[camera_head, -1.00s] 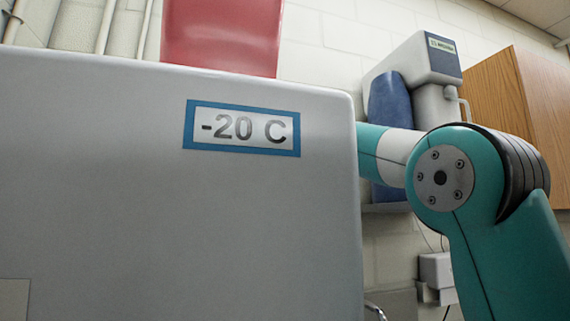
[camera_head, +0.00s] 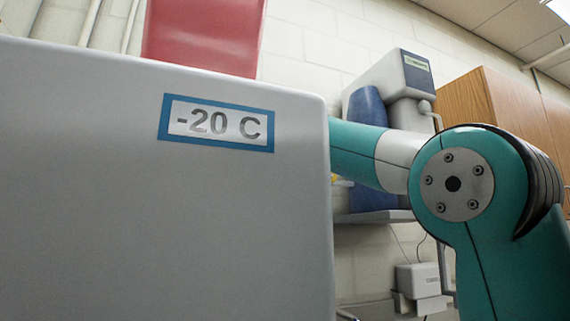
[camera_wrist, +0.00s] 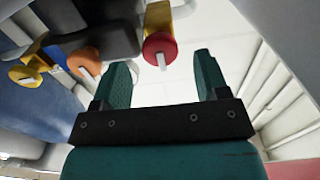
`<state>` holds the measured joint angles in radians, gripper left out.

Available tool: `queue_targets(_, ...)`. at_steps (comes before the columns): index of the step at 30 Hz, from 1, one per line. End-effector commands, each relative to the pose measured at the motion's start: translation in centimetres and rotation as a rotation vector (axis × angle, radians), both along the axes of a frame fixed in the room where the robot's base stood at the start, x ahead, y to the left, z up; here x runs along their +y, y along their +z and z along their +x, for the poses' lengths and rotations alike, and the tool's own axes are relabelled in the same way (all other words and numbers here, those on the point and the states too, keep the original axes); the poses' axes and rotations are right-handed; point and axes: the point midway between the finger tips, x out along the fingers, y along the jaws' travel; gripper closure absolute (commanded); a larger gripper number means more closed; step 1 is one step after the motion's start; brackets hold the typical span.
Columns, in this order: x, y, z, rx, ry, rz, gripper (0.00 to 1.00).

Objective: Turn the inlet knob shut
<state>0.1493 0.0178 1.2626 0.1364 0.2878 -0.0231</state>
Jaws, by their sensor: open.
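In the wrist view, a round red knob (camera_wrist: 160,46) with a pale bar across its face sits on a yellow fitting (camera_wrist: 158,15). An orange knob (camera_wrist: 84,62) is to its left, by a dark body. A yellow valve-like part (camera_wrist: 27,72) is further left. No label shows which of these is the inlet knob. My gripper (camera_wrist: 163,72) is open and empty, and the red knob appears just beyond the fingertips, roughly in line with the gap. I cannot tell the exact distance. The head view shows my arm, but its gripper is hidden behind the white cabinet.
A white cabinet (camera_head: 150,230) marked "-20 C" fills the head view's left, with a red box (camera_head: 203,35) on top. Behind my arm, a wall unit with a blue side (camera_head: 368,108) stands at a shelf (camera_head: 372,216). Wooden cupboards (camera_head: 470,100) hang at right.

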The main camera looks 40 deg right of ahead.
Motion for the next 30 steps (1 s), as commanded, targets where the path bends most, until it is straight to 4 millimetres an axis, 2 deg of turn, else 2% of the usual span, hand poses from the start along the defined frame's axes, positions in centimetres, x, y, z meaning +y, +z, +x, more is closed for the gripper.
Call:
queue_targets(3, 1.0, -0.4, -3.2, -0.005, 0.002, -0.001, 0.32)
queue_targets(9, 2.4, -0.4, -8.0, -0.003, 0.003, 0.0, 0.32)
queue_targets(15, 3.3, -0.2, -11.3, -0.002, 0.003, -0.001, 0.32)
queue_targets(21, 3.6, -0.1, -12.6, 0.001, 0.001, 0.0, 0.32)
queue_targets(30, 3.6, -0.1, -12.7, 0.001, 0.0, 0.0, 0.32)
